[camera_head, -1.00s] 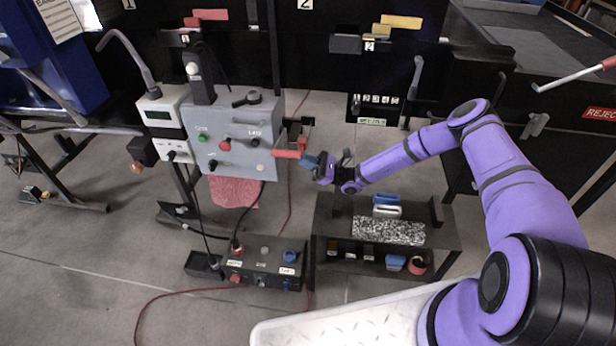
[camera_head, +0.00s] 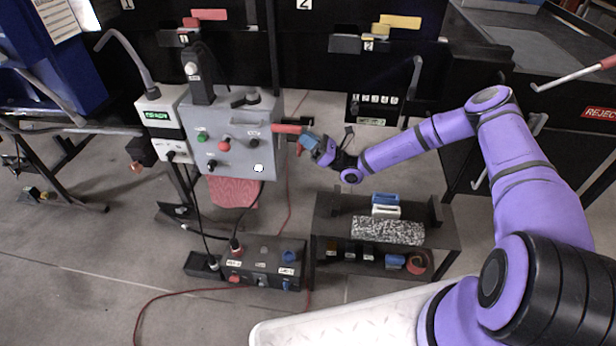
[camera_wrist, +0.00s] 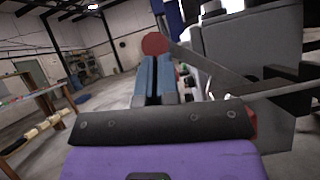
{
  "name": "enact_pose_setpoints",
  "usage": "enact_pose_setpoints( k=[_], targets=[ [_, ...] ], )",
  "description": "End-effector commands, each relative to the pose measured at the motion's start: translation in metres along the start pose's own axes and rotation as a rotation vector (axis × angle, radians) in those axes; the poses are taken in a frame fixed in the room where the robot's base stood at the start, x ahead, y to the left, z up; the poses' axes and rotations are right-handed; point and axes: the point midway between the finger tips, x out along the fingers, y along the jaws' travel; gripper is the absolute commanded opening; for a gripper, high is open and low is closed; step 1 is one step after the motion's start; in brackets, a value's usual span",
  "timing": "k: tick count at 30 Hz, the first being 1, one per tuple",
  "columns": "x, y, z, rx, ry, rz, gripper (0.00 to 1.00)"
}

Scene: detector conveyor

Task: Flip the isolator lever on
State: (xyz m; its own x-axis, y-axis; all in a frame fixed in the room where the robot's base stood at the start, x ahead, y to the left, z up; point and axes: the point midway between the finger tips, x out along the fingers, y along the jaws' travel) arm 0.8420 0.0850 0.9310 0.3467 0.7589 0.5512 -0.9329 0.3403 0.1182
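The isolator lever has a red handle (camera_head: 287,129) on the right side of the grey control box (camera_head: 228,150). My gripper (camera_head: 306,143) is just right of and slightly below the handle. Its blue fingers (camera_wrist: 156,80) lie side by side, shut, with nothing visible between them. Contact with the handle cannot be told. A white lamp (camera_head: 258,168) is lit on the box front.
A meter with a lit green display (camera_head: 157,115) stands left of the box. Below are a black switch unit (camera_head: 262,264) with cables and a low black bench (camera_head: 325,205) holding a speckled block (camera_head: 388,231).

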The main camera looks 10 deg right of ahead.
Motion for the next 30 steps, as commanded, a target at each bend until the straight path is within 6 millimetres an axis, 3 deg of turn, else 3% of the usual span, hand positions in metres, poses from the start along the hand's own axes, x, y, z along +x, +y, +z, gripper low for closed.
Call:
enact_pose_setpoints(
  k=[11,16,22,30],
  targets=[
    [0.006,0.0,0.004,-0.004,-0.011,0.006,0.0],
    [-0.002,0.002,-0.004,-0.001,-0.009,0.006,0.0],
    [-0.031,0.007,-0.029,0.004,-0.003,0.004,0.0],
    [-0.089,0.008,-0.027,0.001,-0.001,0.002,0.0]
  ],
)
